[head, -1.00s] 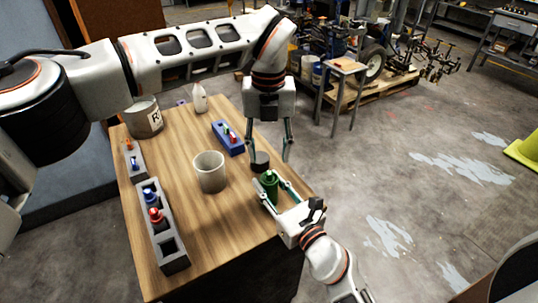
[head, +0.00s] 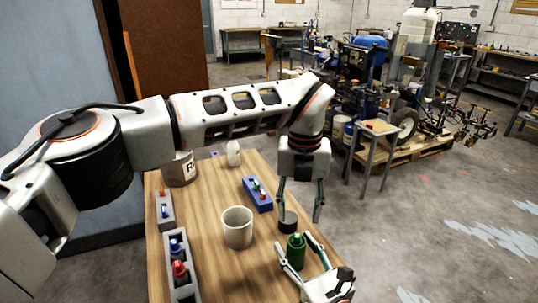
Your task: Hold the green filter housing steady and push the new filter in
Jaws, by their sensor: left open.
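The green filter housing (head: 296,254) stands upright near the right edge of the wooden table. My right gripper (head: 296,244) has its fingers on either side of the housing and appears shut on it. My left gripper (head: 300,213) points down just behind and above the housing, with its fingers apart and nothing between them. A short dark cylinder (head: 288,223) is by its left fingertip, behind the housing; I cannot tell whether they touch. I cannot make out for sure which thing is the new filter.
A beige cup (head: 238,228) stands left of the housing. A blue block (head: 256,196) with small coloured pieces lies behind it. Grey holders (head: 178,270) with red and blue pieces line the left side. A labelled can (head: 180,170) and a white bottle (head: 233,154) stand at the back.

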